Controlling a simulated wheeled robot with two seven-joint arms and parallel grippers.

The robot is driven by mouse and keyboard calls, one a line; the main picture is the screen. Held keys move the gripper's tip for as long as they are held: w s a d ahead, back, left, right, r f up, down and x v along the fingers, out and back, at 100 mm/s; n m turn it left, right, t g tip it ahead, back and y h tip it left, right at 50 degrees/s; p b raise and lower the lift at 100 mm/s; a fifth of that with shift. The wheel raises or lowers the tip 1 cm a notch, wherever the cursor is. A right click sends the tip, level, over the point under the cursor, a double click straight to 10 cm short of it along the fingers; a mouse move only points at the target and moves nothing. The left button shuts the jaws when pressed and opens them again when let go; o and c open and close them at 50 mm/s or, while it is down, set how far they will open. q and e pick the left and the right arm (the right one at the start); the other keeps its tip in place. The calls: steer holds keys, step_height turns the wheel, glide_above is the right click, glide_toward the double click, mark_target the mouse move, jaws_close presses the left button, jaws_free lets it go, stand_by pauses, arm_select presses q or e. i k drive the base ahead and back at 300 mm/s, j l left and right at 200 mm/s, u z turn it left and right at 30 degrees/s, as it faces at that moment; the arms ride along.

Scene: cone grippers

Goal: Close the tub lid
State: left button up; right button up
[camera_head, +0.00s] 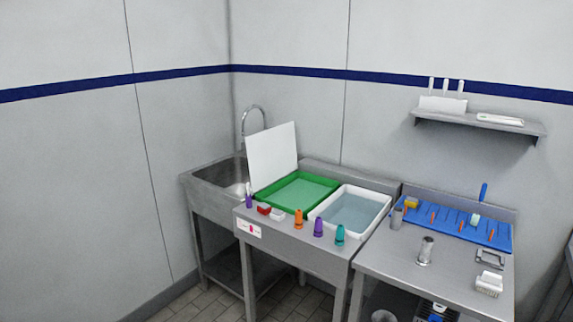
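A green tub (262,197) with a pale green inside stands on the steel counter, left of centre. A flat white panel (272,155), which looks like a raised lid, stands nearly upright at the green tub's left side. I cannot tell whether it is hinged to the tub. A white tub (385,203) with a blue-grey surface inside, perhaps water, stands right of the green one, with no lid seen on it. Neither of my grippers is in view.
Several small coloured cones, including an orange one (298,219) and a purple one (318,227), stand along the counter's front edge. A sink (222,175) with a tap is at left. A blue rack (460,226) and metal cup (425,251) are at right. A shelf (478,119) hangs above.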

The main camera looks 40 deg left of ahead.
mark_target(272, 155)
steer(key=i+j+z, duration=0.1)
steer(key=j, duration=0.85)
steer(key=i+j, duration=0.3)
steer(key=j, duration=0.7)
steer(key=i+j+z, duration=0.15)
steer(key=j, duration=0.8)
steer(key=i+j+z, duration=0.1)
steer(key=j, duration=0.85)
steer(key=i+j, duration=0.15)
steer(key=j, duration=0.85)
steer(key=i+j+z, duration=0.15)
steer(key=j, duration=0.85)
